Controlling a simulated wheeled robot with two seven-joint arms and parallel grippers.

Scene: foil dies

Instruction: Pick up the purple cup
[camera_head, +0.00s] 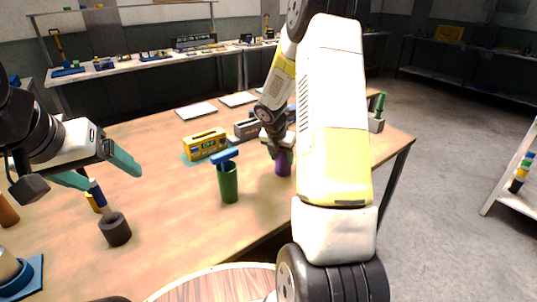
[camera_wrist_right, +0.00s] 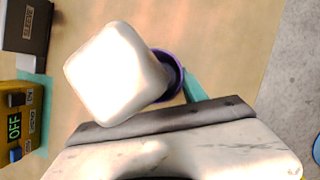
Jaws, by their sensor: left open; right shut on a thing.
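The purple cup (camera_head: 283,168) stands on the wooden table near the middle of the head view, partly hidden by my right arm. My right gripper (camera_head: 281,154) is at its upper part, shut on it. In the right wrist view, the purple rim of the cup (camera_wrist_right: 172,72) shows beside a teal fingertip (camera_wrist_right: 194,90). A pale block-shaped thing (camera_wrist_right: 105,75) covers much of the cup there. My left gripper (camera_head: 98,170) is open and empty above the left side of the table, with teal fingertips.
A green cup (camera_head: 228,185) with a blue-headed tool stands left of the purple cup. A dark cup (camera_head: 115,230) with a tool in it is below my left gripper. A yellow device (camera_head: 205,143) sits behind. The table (camera_head: 170,215) is bare between the dark and green cups.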

